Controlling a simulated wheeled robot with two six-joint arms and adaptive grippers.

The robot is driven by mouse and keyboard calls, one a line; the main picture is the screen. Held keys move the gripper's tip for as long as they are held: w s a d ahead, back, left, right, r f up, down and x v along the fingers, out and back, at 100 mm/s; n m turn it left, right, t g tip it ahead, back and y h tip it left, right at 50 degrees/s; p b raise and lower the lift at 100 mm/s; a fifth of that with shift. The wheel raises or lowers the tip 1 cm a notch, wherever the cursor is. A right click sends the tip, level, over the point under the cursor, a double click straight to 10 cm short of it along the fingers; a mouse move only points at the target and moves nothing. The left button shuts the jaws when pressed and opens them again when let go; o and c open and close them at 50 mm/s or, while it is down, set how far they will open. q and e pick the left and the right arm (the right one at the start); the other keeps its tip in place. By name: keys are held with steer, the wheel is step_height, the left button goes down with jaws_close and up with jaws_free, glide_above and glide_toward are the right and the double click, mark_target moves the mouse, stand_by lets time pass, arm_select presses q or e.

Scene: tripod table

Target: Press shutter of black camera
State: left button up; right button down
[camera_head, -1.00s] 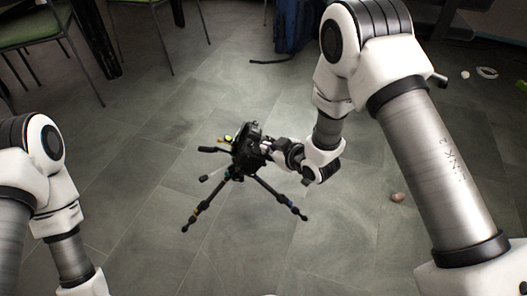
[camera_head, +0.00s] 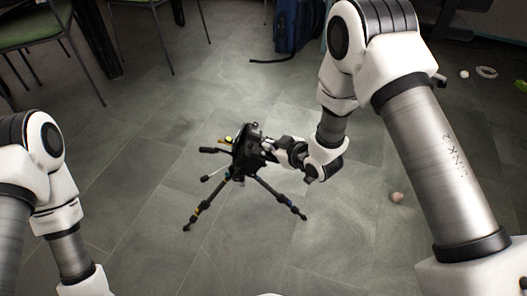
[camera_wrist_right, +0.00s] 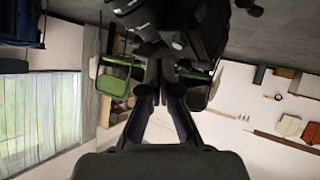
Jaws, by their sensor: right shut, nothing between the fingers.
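The black camera (camera_head: 249,146) sits on top of a black tripod (camera_head: 262,184) that stands on the floor. My right gripper (camera_head: 272,150) is at the camera's right side, with its fingers pointing left at the body. In the right wrist view the camera (camera_wrist_right: 158,18) fills the top, and the gripper's dark fingers (camera_wrist_right: 160,68) are shut and reach up to it. They hold nothing. I cannot tell whether the fingertips touch the camera, and I cannot make out the shutter button. My left arm shows at the left edge; its gripper is out of frame.
Green chairs (camera_head: 30,35) stand at the upper left and a blue bag (camera_head: 296,25) at the top. A small round brown object (camera_head: 397,197) lies on the floor right of the tripod. The floor around the tripod is mostly clear.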

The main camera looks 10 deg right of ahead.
steer(key=r+p, duration=0.1)
steer(key=d+r+p, duration=0.2)
steer(key=r, duration=0.1)
steer(key=shift+s+r+p, duration=0.1)
steer(key=shift+s+p, duration=0.2)
stand_by(0.6)
